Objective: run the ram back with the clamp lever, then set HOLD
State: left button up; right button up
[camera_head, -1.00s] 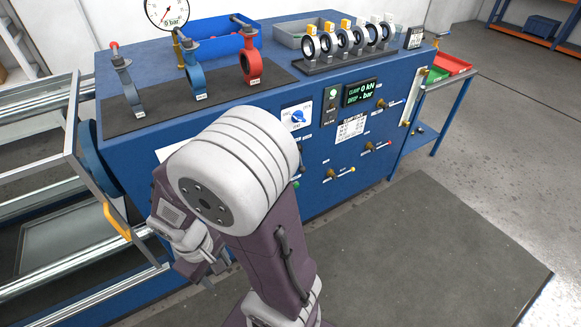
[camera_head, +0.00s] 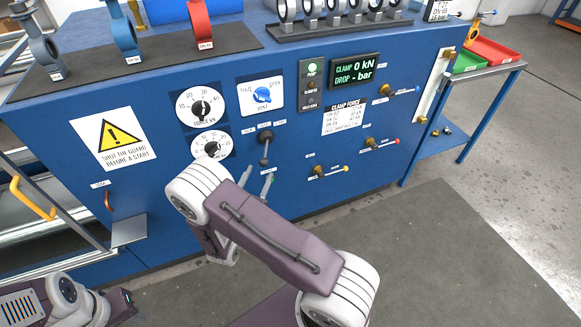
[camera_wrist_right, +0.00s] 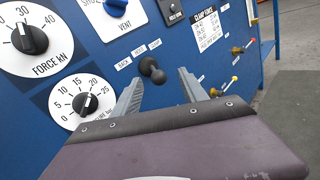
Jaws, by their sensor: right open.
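The clamp lever (camera_head: 265,148), a short dark lever with a black knob, is on the blue bench front under a row of three small labels. In the right wrist view the lever (camera_wrist_right: 152,70) stands near the middle label, which looks like HOLD; BACK is at the left. My right gripper (camera_head: 257,184) is open just below the lever. In the wrist view its two grey fingers (camera_wrist_right: 160,92) point at the panel either side of the lever, which appears just beyond the tips, apart from them. My left arm shows at the bottom left; its gripper (camera_head: 122,302) is partly visible, its jaws unclear.
The display (camera_head: 355,72) reads CLAMP 0 kN and DROP - bar. A force dial (camera_head: 200,107), a second dial (camera_head: 211,146) and a blue vent knob (camera_head: 262,95) are close by. Several small coloured-tip valves (camera_head: 372,143) are to the right. Open floor lies in front.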

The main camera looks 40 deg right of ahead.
aim_at(263, 163)
jog(key=shift+n, duration=0.3)
jog(key=w+d, duration=0.1)
jog(key=w, duration=0.1)
jog(key=w+d+f, duration=0.1)
jog(key=d, duration=0.1)
jog(key=w+d, duration=0.2)
jog(key=shift+w+d+f+b, duration=0.2)
jog(key=shift+w+f+b, duration=0.15)
jog(key=shift+b, duration=0.05)
grip_shut()
jog(key=shift+a, duration=0.1)
dwell(1.0)
